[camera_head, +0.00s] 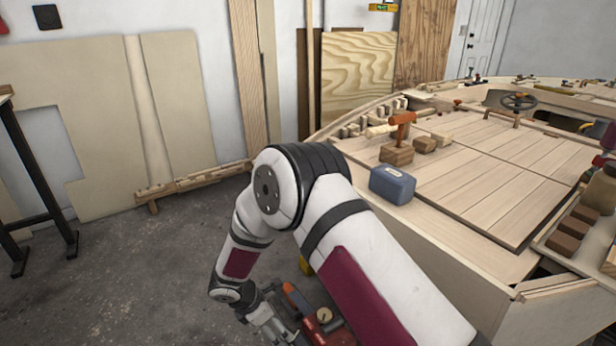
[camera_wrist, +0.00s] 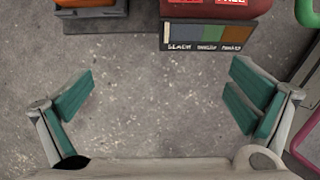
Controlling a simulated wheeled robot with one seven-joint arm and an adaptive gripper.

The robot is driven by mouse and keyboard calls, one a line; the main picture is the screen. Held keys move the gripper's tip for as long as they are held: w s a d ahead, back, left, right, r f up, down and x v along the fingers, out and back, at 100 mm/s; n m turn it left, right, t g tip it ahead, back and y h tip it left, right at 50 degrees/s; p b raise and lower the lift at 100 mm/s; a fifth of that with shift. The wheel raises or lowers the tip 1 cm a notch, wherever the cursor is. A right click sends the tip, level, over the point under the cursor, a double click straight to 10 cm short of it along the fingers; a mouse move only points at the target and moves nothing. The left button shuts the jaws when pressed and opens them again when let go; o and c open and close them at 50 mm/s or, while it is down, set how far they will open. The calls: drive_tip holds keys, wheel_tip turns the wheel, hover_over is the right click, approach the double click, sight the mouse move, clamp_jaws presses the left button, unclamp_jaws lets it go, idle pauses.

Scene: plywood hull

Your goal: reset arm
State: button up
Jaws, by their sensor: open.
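My arm (camera_head: 285,200) bends over in the head view, with the upper link coming from the lower right and the forearm hanging down to the left of the hull. In the wrist view my gripper (camera_wrist: 160,98) is open, its two teal-padded fingers wide apart. Nothing is between the fingers but grey concrete floor (camera_wrist: 155,110).
The plywood hull (camera_head: 440,235) fills the right, bearing a blue box (camera_head: 392,184) and wooden blocks (camera_head: 396,155). Red items (camera_head: 330,330) sit low beside my wrist. A dark-legged stand (camera_head: 38,175) is at left. Plywood sheets (camera_head: 110,110) lean on the wall.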

drive_tip(key=d+r+m, duration=0.3)
drive_tip(key=d+r, duration=0.2)
drive_tip(key=r, duration=0.4)
drive_tip(key=d+r+m+h, duration=0.1)
drive_tip(key=d+r+m, duration=0.2)
drive_tip(key=d+r, duration=0.35)
drive_tip(key=d+r+m, duration=0.3)
drive_tip(key=d+r, duration=0.1)
drive_tip(key=r, duration=0.7)
drive_tip(key=s+d+r+m+g, duration=0.1)
drive_tip(key=s+d+r+m, duration=0.3)
drive_tip(key=s+d+r, duration=0.3)
drive_tip(key=s+d+r+m+g+y, duration=0.1)
drive_tip(key=s+d+r+m, duration=0.25)
drive_tip(key=s, duration=0.35)
drive_tip(key=s+d+r+m+y, duration=0.1)
drive_tip(key=s+d+r+m, duration=0.2)
drive_tip(key=s+r, duration=0.25)
drive_tip(key=s+a+f+m+y, duration=0.1)
drive_tip(key=s+m+y, duration=0.3)
drive_tip(key=s, duration=1.2)
wheel_tip(320, 180, up, 28)
drive_tip(key=m+t+h+p, duration=0.1)
drive_tip(key=t+p, duration=0.2)
drive_tip(key=p, duration=2.3)
drive_tip(key=shift+w+d+t+p, duration=0.15)
drive_tip(key=shift+d+t+p, duration=0.15)
